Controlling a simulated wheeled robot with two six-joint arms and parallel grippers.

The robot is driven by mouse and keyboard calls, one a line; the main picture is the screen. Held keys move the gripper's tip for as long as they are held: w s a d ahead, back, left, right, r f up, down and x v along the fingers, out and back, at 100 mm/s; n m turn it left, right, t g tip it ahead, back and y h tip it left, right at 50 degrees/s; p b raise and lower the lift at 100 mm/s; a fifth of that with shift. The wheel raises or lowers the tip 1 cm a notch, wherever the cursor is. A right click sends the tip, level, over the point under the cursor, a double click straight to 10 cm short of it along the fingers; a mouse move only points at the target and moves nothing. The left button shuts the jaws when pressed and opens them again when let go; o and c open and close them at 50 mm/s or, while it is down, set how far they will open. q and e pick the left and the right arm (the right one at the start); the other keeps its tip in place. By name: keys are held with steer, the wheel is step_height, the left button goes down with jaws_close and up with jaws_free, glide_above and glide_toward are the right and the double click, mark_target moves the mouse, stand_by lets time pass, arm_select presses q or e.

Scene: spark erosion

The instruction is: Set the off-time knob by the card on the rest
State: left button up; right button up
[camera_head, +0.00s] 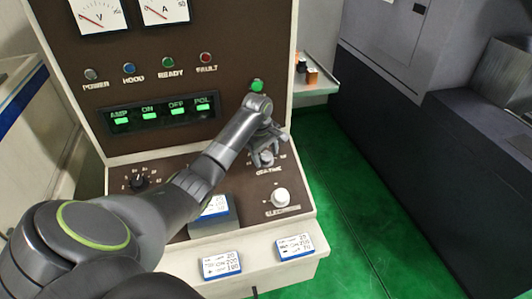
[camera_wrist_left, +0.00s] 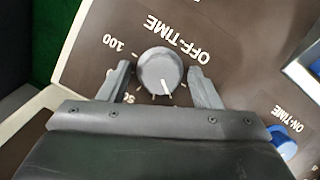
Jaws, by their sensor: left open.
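The grey off-time knob (camera_wrist_left: 158,72) sits on the brown panel in the left wrist view, with its label upside down there. Its white pointer line faces the lower edge of that view, towards my gripper's palm. My left gripper (camera_wrist_left: 161,86) is open, with one finger on each side of the knob; I cannot tell whether they touch it. In the head view the knob (camera_head: 266,158) shows between the fingers of my left gripper (camera_head: 267,152). A card (camera_head: 214,206) stands on the blue-grey rest (camera_head: 214,227), partly hidden by my left arm; its figures are unreadable.
Two more cards lie on the front ledge, one in the middle (camera_head: 221,264) and one at right (camera_head: 295,246). A white knob (camera_head: 281,197) is below the off-time knob, a black knob (camera_head: 139,181) at left. The blue on-time knob (camera_wrist_left: 285,141) is close to my gripper.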

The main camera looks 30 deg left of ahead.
arm_select(q)
steer(key=c, duration=0.4)
steer(key=shift+s, duration=0.1)
steer(key=c, duration=0.6)
arm_select(e)
steer(key=shift+w+d, duration=0.3)
steer(key=shift+w, duration=0.15)
arm_select(q)
steer(key=shift+d+m, duration=0.1)
steer(key=shift+m, duration=0.2)
steer(key=shift+m+g, duration=0.5)
steer(key=shift+m, duration=0.6)
steer(key=m, duration=0.3)
steer(key=shift+d+f+g+y, duration=0.1)
steer(key=shift+g+y, duration=0.3)
steer(key=shift+m, duration=0.3)
arm_select(e)
steer(key=shift+a, duration=0.2)
arm_select(q)
steer(key=shift+f, duration=0.1)
arm_select(e)
steer(key=shift+d, duration=0.1)
